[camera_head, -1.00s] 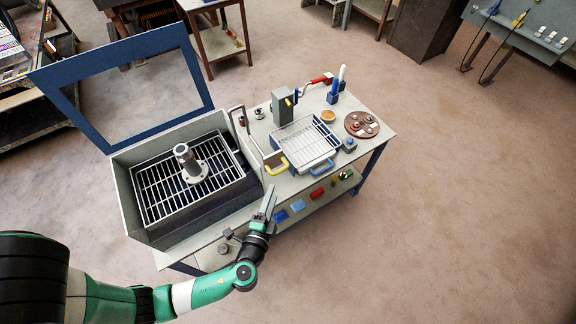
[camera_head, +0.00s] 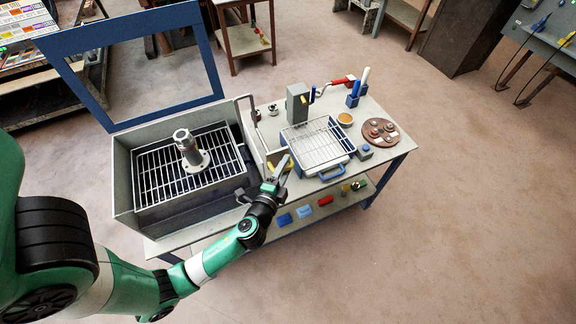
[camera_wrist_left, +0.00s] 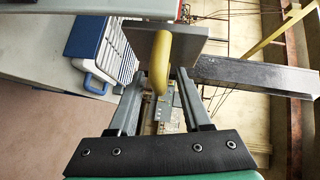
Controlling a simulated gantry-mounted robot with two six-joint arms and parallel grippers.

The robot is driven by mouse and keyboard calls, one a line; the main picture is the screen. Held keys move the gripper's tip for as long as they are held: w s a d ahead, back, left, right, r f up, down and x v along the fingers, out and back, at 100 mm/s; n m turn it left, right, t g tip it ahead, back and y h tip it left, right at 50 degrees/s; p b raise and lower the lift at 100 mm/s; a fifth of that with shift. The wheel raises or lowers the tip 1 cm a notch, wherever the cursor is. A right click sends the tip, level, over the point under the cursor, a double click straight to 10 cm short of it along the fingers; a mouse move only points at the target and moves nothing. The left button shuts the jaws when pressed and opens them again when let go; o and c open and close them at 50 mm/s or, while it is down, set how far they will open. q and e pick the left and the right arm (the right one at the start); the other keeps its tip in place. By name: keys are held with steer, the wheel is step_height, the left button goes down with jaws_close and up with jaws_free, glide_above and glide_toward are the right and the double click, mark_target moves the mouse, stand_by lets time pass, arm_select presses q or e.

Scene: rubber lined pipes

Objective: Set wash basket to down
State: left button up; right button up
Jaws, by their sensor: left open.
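The wash basket (camera_head: 160,188) is a barred metal rack in the open grey tank at the left, near the level of the tank's rim. A flanged metal pipe (camera_head: 187,150) stands upright on it. A bent grey lever (camera_head: 247,122) at the tank's right side ends in a yellow grip. In the left wrist view the yellow grip (camera_wrist_left: 160,62) lies between the spread fingers of my left gripper (camera_wrist_left: 158,85). My left gripper (camera_head: 279,170) is open at the grip and partly hides it in the head view. I cannot tell whether a finger touches it. My right gripper is out of view.
The tank's blue-framed lid (camera_head: 78,80) stands raised. Right of the lever are a blue-edged tray with a wire rack (camera_head: 318,145), a grey post (camera_head: 297,103) and a round brown plate (camera_head: 380,131). Coloured items lie on the lower shelf. Floor to the right is clear.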

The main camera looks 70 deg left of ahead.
arm_select(q)
steer(key=shift+s, duration=0.1)
jaws_close()
stand_by(1.3)
